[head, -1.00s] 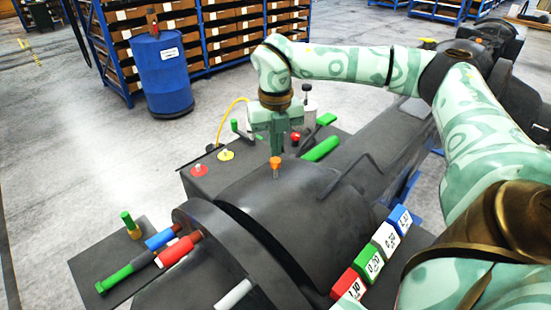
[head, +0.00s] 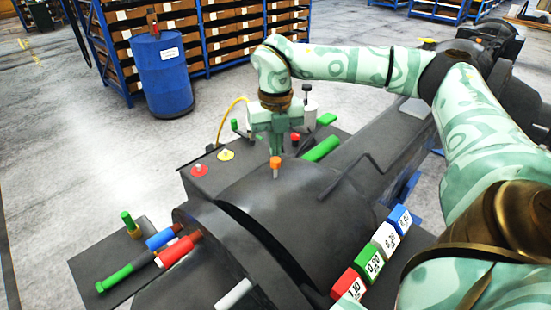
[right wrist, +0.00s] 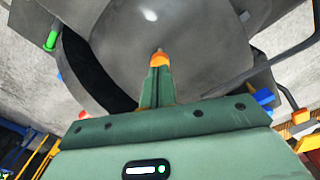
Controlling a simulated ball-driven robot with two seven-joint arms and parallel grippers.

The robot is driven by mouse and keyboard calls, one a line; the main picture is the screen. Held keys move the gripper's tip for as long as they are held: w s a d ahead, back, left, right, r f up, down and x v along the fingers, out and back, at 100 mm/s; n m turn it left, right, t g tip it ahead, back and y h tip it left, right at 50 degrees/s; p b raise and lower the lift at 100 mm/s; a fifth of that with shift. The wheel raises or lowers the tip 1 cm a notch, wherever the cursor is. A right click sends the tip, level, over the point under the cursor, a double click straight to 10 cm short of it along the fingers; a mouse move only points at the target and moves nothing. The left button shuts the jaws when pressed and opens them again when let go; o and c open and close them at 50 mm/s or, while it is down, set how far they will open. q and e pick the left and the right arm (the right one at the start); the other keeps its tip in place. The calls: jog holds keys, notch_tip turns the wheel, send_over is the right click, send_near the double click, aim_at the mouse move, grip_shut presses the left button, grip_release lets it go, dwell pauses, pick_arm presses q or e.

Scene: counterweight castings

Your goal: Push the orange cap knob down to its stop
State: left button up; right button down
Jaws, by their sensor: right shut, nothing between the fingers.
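The orange cap knob (head: 275,162) stands upright on a thin stem on top of the dark rounded casting (head: 290,210). My right gripper (head: 275,150) points down over the knob, its fingers shut with nothing between them. In the right wrist view the fingertips (right wrist: 157,72) line up with the orange knob (right wrist: 159,57) and hide part of it. I cannot tell whether they touch it. My left gripper is not in view.
Red (head: 199,170) and yellow (head: 226,155) round bases, a green bar (head: 321,148) and a red knob (head: 295,137) lie near the hand. A bent dark handle (head: 352,172) rises to the right. Coloured numbered blocks (head: 385,238) line the right side.

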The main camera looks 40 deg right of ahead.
jog(key=shift+f+b, duration=0.65)
jog(key=shift+f, duration=0.8)
dwell(0.4)
notch_tip(320, 180, up, 3)
jog(key=p, duration=0.3)
jog(key=shift+r+p, duration=0.1)
jog(key=shift+p, duration=0.3)
notch_tip(320, 180, up, 5)
jog(key=p, duration=0.5)
